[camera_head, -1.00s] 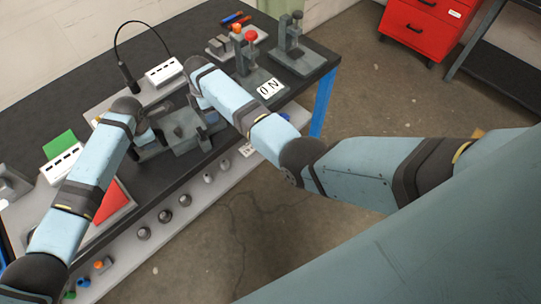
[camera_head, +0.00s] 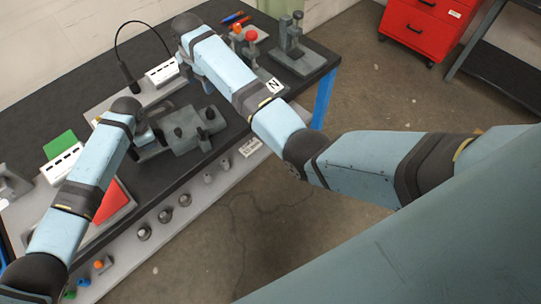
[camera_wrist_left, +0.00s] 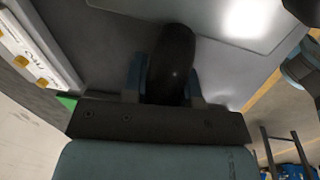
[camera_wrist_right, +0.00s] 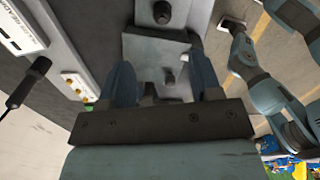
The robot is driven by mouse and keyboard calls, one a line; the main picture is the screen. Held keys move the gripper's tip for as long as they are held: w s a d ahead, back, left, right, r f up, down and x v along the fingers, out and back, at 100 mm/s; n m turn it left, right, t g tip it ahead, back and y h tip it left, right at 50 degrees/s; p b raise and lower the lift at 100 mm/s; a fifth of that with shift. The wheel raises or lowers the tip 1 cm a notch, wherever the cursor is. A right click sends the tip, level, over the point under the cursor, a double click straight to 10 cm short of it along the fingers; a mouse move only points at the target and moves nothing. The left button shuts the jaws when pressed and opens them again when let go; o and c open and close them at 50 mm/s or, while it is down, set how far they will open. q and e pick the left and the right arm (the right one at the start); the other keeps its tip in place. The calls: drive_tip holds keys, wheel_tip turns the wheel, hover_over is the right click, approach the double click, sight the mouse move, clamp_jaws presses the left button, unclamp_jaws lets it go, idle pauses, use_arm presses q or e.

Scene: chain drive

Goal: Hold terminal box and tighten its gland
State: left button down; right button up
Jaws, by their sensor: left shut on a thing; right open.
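A grey fixture (camera_head: 182,140) with dark upright parts stands mid-table in the head view. I cannot tell the terminal box and its gland apart from its other parts. My left gripper (camera_wrist_left: 168,75) is shut on a dark rounded part (camera_wrist_left: 172,50) in the left wrist view; in the head view its wrist is at the fixture's left end and the hold is mostly hidden. My right gripper (camera_wrist_right: 160,62) is open, with a grey block carrying bolts (camera_wrist_right: 152,48) beyond its fingers. In the head view the right gripper (camera_head: 197,75) is behind the fixture, apart from it.
Stands with red and orange knobs (camera_head: 251,33) and a grey press-like stand (camera_head: 297,50) are at the right.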

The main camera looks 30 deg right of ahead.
drive_tip(key=s+d+f+m, duration=0.1)
drive_tip(key=f, duration=0.2)
drive_tip(key=s+d+f+m+t, duration=0.1)
drive_tip(key=s+f+m, duration=0.1)
drive_tip(key=f, duration=0.1)
drive_tip(key=s+d+f+m+y, duration=0.1)
drive_tip(key=s+d+f, duration=0.1)
drive_tip(key=f, duration=0.1)
drive_tip(key=shift+f+t, duration=0.4)
drive_tip(key=s+d+f+m+t+y, duration=0.1)
drive_tip(key=s+f+m+t, duration=0.1)
drive_tip(key=s, duration=0.6)
drive_tip(key=s+d+f+m+t+y, duration=0.1)
drive_tip(key=s+d+f+m+t, duration=0.1)
drive_tip(key=s+m, duration=0.5)
drive_tip(key=s+d+f+m+t+y, duration=0.1)
drive_tip(key=s+f+m+t, duration=0.2)
drive_tip(key=s, duration=0.5)
drive_tip(key=shift+s+d+f+m, duration=0.35)
drive_tip(key=shift+f+m, duration=0.55)
drive_tip(key=shift+f, duration=0.15)
use_arm(q)
drive_tip(key=c, duration=0.8)
unclamp_jaws()
drive_tip(key=shift+r, duration=0.1)
